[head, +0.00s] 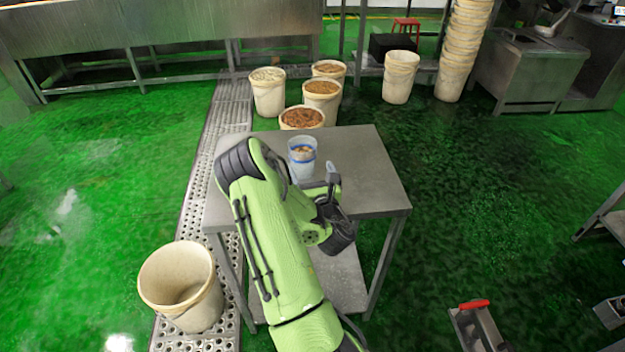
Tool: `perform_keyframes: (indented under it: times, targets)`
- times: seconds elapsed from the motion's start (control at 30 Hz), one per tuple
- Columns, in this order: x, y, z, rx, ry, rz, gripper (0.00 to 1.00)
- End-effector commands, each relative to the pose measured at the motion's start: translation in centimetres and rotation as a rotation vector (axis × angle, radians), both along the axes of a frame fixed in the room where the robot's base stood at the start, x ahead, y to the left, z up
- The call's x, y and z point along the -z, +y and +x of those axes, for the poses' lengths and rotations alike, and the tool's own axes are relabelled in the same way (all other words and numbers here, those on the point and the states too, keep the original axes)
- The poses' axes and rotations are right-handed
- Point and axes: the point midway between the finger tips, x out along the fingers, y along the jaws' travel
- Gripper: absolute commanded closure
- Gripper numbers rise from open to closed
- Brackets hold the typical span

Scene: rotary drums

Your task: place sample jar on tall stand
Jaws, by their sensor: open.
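A small translucent jar (302,151) with a blue band and brownish pieces inside stands upright on the grey metal table (372,168). I take it to be the sample jar. My green arm reaches over the table from the front. My gripper (318,187) is open, just in front of the jar; the arm and gripper partly hide the table around it. I cannot tell whether a finger touches the jar. No separate tall stand is clearly identifiable; the table is the raised surface under the jar.
Filled buckets (322,94) stand behind the table. An empty bucket (182,286) stands at left on the perforated drain strip (199,190). Stacked buckets (463,45) are at the back right. A red-handled metal object (474,304) is at lower right. Green floor is open on both sides.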

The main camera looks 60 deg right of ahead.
Motion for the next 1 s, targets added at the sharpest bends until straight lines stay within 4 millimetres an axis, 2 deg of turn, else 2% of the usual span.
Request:
perform_keyframes:
  times: [0.13, 0.27, 0.33, 0.47, 0.57, 0.67, 0.77, 0.8, 0.87, 0.9, 0.97, 1.0]
  targets:
    - [-0.1, 0.6, -0.7, 0.000, -0.001, -0.002, 0.00]
    - [-0.3, 0.6, -0.7, 0.004, -0.011, 0.008, 0.00]
    - [-1.1, 0.5, -0.3, 0.035, -0.069, 0.074, 0.00]
    - [-3.9, 0.8, 1.2, 0.157, -0.330, 0.411, 0.00]
    - [-5.8, 3.1, 2.6, 0.256, -0.570, 0.784, 0.00]
    - [-7.4, 7.7, 4.0, 0.353, -0.768, 1.195, 0.00]
    - [-9.3, 14.6, 4.4, 0.476, -0.887, 1.605, 0.00]
    - [-10.1, 17.7, 4.0, 0.537, -0.905, 1.755, 0.00]
    - [-11.2, 22.5, 2.7, 0.648, -0.908, 1.956, 0.00]
    - [-12.0, 25.7, 1.3, 0.734, -0.895, 2.067, 0.00]
    - [-12.9, 30.0, -1.6, 0.875, -0.865, 2.193, 0.00]
    - [-13.4, 32.4, -3.8, 0.970, -0.842, 2.244, 0.00]
